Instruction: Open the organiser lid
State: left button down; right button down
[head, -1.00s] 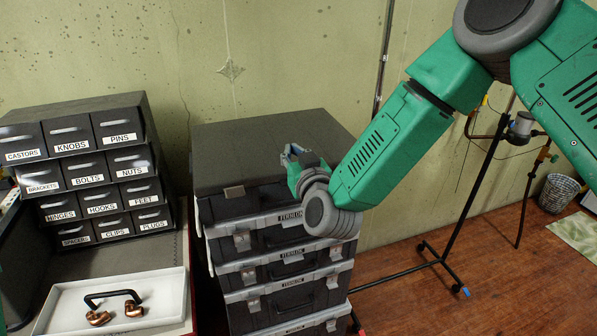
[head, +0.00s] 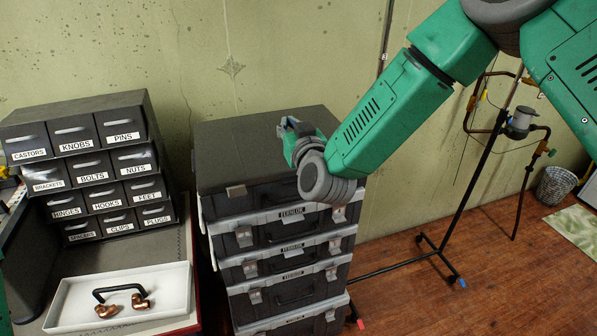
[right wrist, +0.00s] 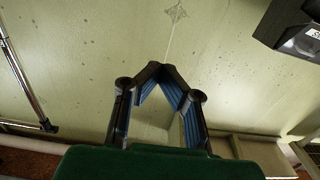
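The likely organiser is the dark top case (head: 255,150) on a stack of cases. Its flat lid lies closed, with a small grey latch (head: 236,191) at the front left. The lid's right part is hidden behind my right wrist. My right gripper (head: 285,126) is over the lid's middle right in the head view; I cannot tell whether it touches the lid. In the right wrist view its fingertips (right wrist: 162,70) come together with nothing visible between them, and pale wall shows through the gap behind. My left gripper is not in view.
Latched cases (head: 292,247) stand below the top one. At left are a labelled drawer unit (head: 85,165) and a white tray (head: 70,320) with a black handle and copper fittings. A wall (head: 290,50) is close behind.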

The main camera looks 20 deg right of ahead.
jog(key=w+r+p, duration=0.2)
jog(key=w+r, duration=0.5)
jog(key=w, duration=0.2)
jog(key=shift+a, duration=0.2)
dwell(1.0)
jog(key=shift+w+d, duration=0.1)
jog(key=shift+w, duration=0.05)
